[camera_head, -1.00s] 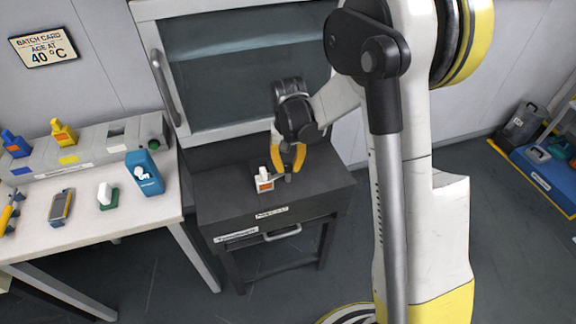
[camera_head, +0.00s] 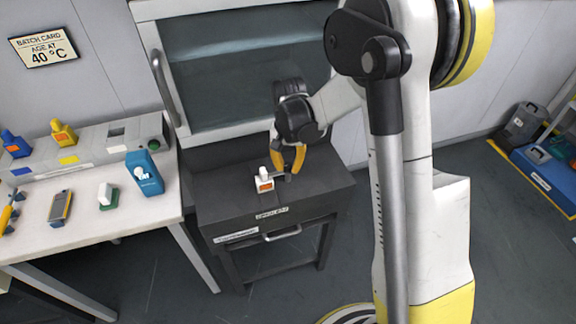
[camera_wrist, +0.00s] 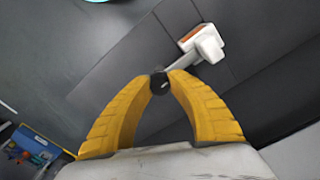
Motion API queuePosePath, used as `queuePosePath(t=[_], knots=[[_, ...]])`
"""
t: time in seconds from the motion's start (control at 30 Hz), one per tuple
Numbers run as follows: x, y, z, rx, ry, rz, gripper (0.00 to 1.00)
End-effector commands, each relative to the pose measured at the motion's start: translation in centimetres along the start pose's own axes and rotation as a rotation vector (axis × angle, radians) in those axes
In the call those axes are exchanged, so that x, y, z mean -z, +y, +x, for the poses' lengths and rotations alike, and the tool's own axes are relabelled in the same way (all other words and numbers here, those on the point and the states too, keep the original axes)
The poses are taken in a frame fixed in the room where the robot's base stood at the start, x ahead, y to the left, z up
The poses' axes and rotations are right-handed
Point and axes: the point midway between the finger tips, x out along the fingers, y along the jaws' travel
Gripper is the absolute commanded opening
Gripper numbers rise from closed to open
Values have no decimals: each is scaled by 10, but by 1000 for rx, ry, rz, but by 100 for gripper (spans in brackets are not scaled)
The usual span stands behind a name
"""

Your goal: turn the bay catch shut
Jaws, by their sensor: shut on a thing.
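My gripper (camera_head: 287,170) is over the top of a dark stand (camera_head: 225,206). Its yellow fingers are closed on a small dark round knob (camera_wrist: 159,82), which shows between the fingertips in the wrist view. A short grey lever (camera_wrist: 182,63) runs from the knob toward a white piece (camera_wrist: 210,44) with an orange patch. I take the knob and lever for the bay catch. In the head view the white piece (camera_head: 263,184) stands upright on the stand, just left of my fingers. The knob is small there and partly hard to make out against the dark top.
A glass-fronted cabinet (camera_head: 240,75) rises behind the stand. A white table (camera_head: 85,215) at left holds a blue holder (camera_head: 146,178), a handheld device (camera_head: 60,207) and a green-and-white piece (camera_head: 107,198). The stand's right side top is clear.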

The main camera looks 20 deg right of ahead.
Motion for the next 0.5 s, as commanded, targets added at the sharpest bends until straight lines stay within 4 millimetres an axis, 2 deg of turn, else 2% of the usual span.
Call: queuePosePath(t=[0.03, 0.07, 0.1, 0.13, 0.5], knots=[[0, 0, 0, 0, -1, 0, 0], [0, 0, 0, 0, -1, 0, 30], [0, 0, 0, 0, -1, 0, 43], [0, 0, 0, 0, -1, 0, 46], [0, 0, -6, 0, 0, -1, 46]])
